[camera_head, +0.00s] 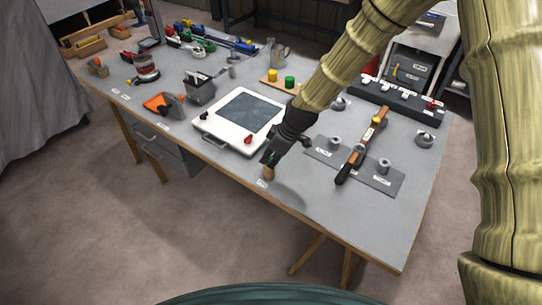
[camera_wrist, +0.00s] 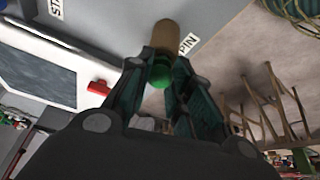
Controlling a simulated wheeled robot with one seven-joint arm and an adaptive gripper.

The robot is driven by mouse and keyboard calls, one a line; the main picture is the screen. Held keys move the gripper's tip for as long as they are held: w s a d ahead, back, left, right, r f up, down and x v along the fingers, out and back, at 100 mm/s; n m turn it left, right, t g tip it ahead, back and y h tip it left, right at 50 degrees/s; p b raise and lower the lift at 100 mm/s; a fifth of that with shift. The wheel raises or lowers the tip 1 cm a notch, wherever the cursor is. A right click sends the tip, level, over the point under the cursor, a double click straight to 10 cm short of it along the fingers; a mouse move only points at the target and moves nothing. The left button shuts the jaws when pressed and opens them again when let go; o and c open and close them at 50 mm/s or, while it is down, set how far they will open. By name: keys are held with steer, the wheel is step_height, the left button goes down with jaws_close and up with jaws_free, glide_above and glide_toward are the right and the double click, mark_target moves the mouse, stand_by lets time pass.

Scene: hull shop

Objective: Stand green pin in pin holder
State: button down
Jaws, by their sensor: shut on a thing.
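My gripper (camera_head: 269,158) points down over the front edge of the workbench. In the wrist view its fingers (camera_wrist: 164,66) are shut on the green pin, whose rounded green end (camera_wrist: 160,74) shows between them. A tan wooden cylinder (camera_wrist: 166,38) stands in line with the pin just beyond the fingertips, beside a label reading PIN; it looks like the pin holder. It also shows below my gripper in the head view (camera_head: 268,173). The fingers hide where pin and wood meet, so I cannot tell whether the pin is seated in it.
A white framed panel (camera_head: 212,124) with a red knob (camera_head: 248,139) lies left of my gripper. A grey mat (camera_head: 325,160) with grey pegs and a dark bar (camera_head: 349,165) lies to the right. A board with yellow and green cylinders (camera_head: 290,82) stands behind.

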steer(key=shift+f, duration=0.1)
stand_by(0.3)
steer(key=c, duration=0.8)
jaws_free()
steer(key=shift+r+p, duration=2.3)
steer(key=shift+r, duration=1.75)
steer(key=shift+f, duration=0.1)
